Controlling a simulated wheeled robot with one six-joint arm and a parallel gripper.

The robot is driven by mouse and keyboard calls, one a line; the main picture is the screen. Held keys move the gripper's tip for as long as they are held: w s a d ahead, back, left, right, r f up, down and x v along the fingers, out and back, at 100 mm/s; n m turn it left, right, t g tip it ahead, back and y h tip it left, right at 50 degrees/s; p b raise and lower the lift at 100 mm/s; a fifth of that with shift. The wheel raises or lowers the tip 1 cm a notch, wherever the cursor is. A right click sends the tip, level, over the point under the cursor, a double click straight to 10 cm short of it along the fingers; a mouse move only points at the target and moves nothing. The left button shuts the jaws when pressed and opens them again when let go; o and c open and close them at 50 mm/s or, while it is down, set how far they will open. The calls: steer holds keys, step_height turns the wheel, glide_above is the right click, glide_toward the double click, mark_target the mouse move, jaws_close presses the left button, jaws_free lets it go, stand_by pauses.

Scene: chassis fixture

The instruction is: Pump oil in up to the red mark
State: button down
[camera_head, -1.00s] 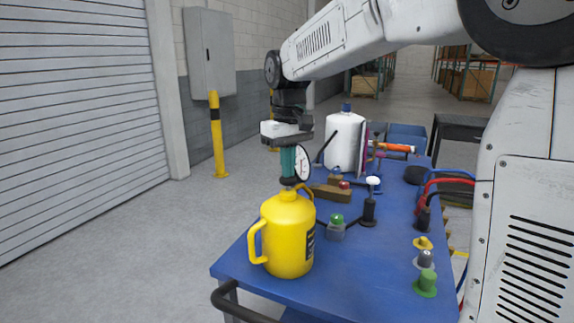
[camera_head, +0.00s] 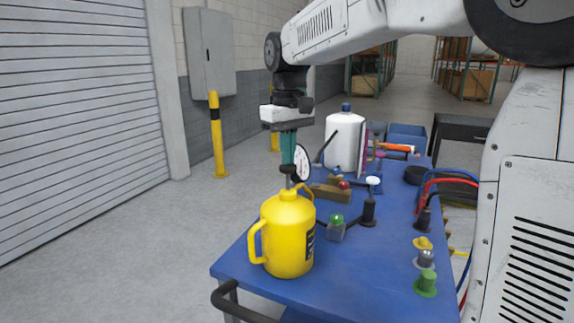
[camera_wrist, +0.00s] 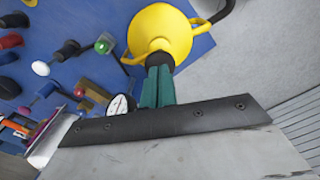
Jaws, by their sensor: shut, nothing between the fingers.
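A yellow jug-shaped oil can (camera_head: 289,238) with side handles stands upright at the cart's near left corner. A thin grey rod with a black knob (camera_head: 289,169) rises from its top. In the wrist view the can (camera_wrist: 160,30) and the dark knob (camera_wrist: 159,59) lie straight beyond my fingertips. My gripper (camera_head: 288,160) is shut and empty, teal fingers pointing down over the knob; they look in contact with it. A round white dial gauge (camera_head: 302,163) stands just behind and right of the fingers, partly hidden in the wrist view (camera_wrist: 119,105). Its red mark is too small to make out.
The blue cart top (camera_head: 345,285) is clear at the front. Right of the can are a green-topped bottle (camera_head: 336,229), a white-topped black post (camera_head: 369,205) and coloured knobs along the right edge. A white jug (camera_head: 344,140) stands behind the gauge.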

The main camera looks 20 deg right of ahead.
steer(key=shift+f, duration=1.65)
steer(key=shift+r, duration=1.9)
steer(key=shift+f, duration=0.1)
steer(key=shift+r, duration=3.15)
